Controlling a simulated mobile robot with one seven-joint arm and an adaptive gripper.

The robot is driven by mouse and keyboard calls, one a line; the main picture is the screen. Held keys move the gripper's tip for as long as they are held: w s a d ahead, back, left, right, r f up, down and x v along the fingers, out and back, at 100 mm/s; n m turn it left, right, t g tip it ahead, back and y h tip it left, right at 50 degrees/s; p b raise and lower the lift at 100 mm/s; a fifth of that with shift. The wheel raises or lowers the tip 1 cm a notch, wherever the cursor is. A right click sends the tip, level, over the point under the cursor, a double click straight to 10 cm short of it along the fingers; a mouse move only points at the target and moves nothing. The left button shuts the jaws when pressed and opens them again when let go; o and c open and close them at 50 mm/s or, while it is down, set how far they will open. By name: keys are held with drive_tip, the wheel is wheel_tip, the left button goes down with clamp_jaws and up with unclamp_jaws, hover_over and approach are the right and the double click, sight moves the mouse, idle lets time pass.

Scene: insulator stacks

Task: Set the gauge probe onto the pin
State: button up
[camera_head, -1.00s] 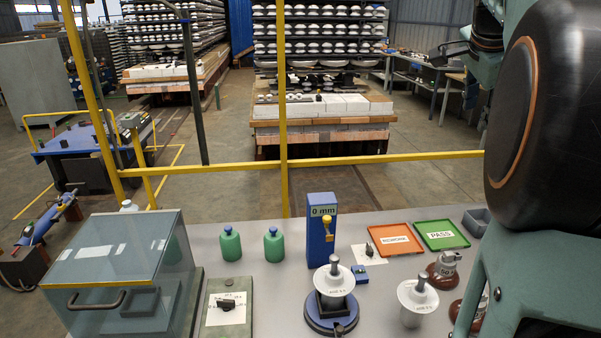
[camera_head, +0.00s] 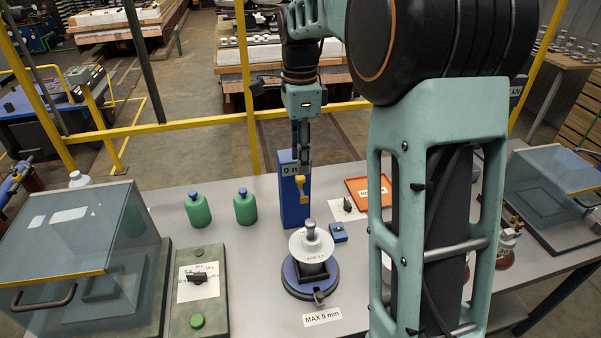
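The blue gauge post (camera_head: 289,214) stands on the table behind the turntable, its display reading 0 and partly covered by my gripper. The yellow gauge probe (camera_head: 300,184) hangs on the front of the post. The white disc insulator (camera_head: 303,246) sits on the round blue turntable (camera_head: 297,290), its grey metal pin (camera_head: 310,231) pointing up and bare. My gripper (camera_head: 304,162) points down in front of the post's upper part, just above the probe. The fingers look narrow and edge-on; I cannot tell whether they are open or touch the probe.
A small blue block (camera_head: 338,233) lies right of the post. The orange tray (camera_head: 370,191) is partly behind my arm. Two green bottles (camera_head: 197,210) stand left. A control plate (camera_head: 198,283) and glass-lidded box (camera_head: 85,235) are further left. A MAX 5 mm label (camera_head: 322,316) lies in front.

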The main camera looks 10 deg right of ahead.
sight(300, 177)
wheel_tip(300, 177, down, 5)
drive_tip(key=shift+f, duration=0.1)
idle(0.3)
clamp_jaws()
